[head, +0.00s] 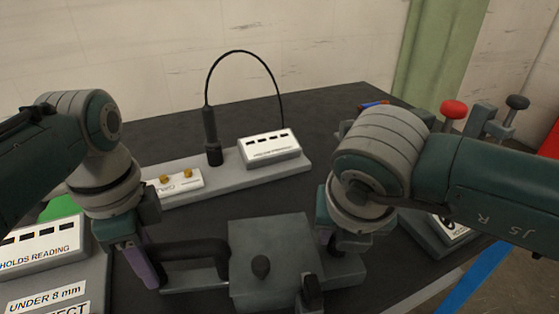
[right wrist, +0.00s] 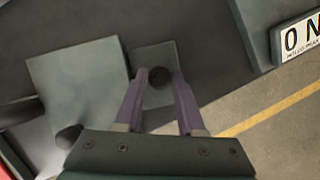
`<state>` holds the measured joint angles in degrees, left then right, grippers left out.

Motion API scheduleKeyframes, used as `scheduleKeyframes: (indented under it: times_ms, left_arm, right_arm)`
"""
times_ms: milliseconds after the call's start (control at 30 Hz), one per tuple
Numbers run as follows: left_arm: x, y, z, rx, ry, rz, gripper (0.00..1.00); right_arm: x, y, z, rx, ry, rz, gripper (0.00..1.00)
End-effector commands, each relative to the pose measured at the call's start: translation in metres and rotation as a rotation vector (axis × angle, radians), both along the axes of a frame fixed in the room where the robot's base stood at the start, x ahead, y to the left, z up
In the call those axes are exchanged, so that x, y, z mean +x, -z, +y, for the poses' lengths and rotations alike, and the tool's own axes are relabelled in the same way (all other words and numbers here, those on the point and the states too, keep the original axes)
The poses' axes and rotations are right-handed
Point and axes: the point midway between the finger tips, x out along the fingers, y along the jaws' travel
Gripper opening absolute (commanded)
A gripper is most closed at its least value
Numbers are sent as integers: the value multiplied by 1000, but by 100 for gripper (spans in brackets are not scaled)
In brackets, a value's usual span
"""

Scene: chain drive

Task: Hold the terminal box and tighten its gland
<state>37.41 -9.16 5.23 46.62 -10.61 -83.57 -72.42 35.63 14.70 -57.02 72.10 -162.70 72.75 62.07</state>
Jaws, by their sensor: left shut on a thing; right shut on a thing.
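The terminal box (head: 272,240) is a grey-green block in the front middle of the table in the head view. It also shows in the right wrist view (right wrist: 78,95). A dark bar handle (head: 205,250) sticks out from its left side, and my left gripper (head: 153,280) is shut on its outer end. My right gripper (right wrist: 160,88) is shut on a small dark round part, apparently the gland (right wrist: 159,77), beside the box. In the head view, my right wrist (head: 350,215) largely hides that grip.
A dark knob (head: 261,266) and a dark lever (head: 312,290) stand at the box. Behind is a grey stand (head: 225,178) with a cabled probe (head: 210,130) and a labelled block (head: 268,148). Label plates (head: 45,240) lie left; red and black knobs (head: 454,109) stand right.

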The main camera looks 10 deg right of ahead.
Motion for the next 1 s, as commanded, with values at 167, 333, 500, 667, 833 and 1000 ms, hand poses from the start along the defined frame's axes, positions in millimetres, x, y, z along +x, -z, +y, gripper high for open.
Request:
scheduleKeyframes:
  times_ms: [167,333,500,667,833,1000]
  left_arm:
    - [-1,0,0,-1,-2,2,0]
    - [-1,0,0,-1,-2,2,0]
    - [-1,0,0,-1,-1,2,0]
    - [-1,0,0,-1,-1,3,0]
    - [-1,0,0,-1,-1,3,0]
    - [-1,0,0,-1,0,3,0]
  right_arm:
    - [2,-2,2,1,165,-2,0]
    - [2,-2,3,3,328,-2,0]
    - [3,-1,4,1,484,-2,0]
    - [3,-2,5,1,615,-2,0]
    - [4,-2,5,2,723,-3,0]
    - [4,-1,5,3,796,-3,0]
